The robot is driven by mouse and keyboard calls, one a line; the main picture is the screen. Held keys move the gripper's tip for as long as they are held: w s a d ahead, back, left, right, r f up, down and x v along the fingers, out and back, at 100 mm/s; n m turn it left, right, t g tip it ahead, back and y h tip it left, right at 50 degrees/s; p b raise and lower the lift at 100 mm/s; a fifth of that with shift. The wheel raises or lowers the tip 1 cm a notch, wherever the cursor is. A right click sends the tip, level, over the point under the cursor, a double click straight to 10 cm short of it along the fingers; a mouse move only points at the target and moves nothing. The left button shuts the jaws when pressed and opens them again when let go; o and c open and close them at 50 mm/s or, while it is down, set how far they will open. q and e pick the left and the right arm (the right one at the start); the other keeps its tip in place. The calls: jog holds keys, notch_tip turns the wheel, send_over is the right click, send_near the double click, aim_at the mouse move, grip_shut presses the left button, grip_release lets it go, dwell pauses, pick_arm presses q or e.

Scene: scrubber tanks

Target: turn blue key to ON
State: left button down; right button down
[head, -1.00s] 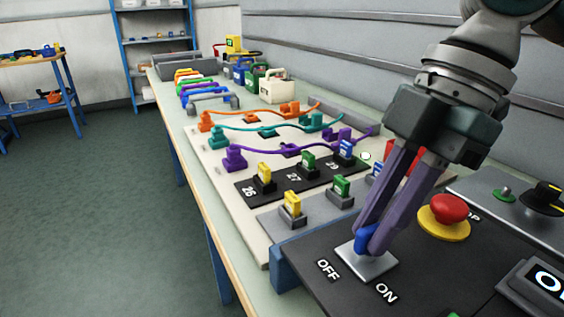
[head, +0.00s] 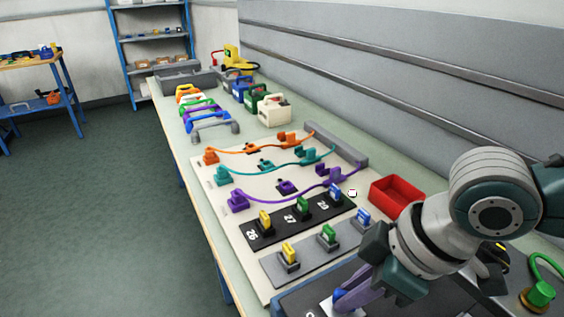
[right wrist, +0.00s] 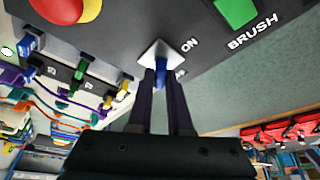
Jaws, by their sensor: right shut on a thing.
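The blue key (head: 340,295) sits at the bottom edge of the head view, on a silver plate (head: 327,306) of the dark control panel. My right gripper (head: 347,300) has its purple fingers shut on it. In the right wrist view the key (right wrist: 160,74) shows between the two fingertips (right wrist: 160,82), in front of the silver plate (right wrist: 151,50). The ON label (right wrist: 189,45) is readable beside the plate; the other label is partly hidden by the fingers. Which label the key points to I cannot tell. My left gripper is not in view.
The right wrist view shows a red button on a yellow base (right wrist: 65,8) and a green BRUSH button (right wrist: 236,12). A board with coloured plugs and cables (head: 225,222) and a red bin (head: 397,187) stand beyond the panel. The floor at left is clear.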

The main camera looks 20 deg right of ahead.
jog(key=shift+a+r+m+p, duration=0.1)
jog(key=shift+m+p, duration=0.4)
jog(key=shift+p, duration=0.05)
jog(key=c, duration=0.8)
grip_release()
jog(key=shift+c, duration=0.2)
jog(key=p+v, duration=0.1)
jog(key=v, duration=0.8)
jog(key=shift+s+r+p, duration=0.3)
jog(key=shift+r+p, duration=0.05)
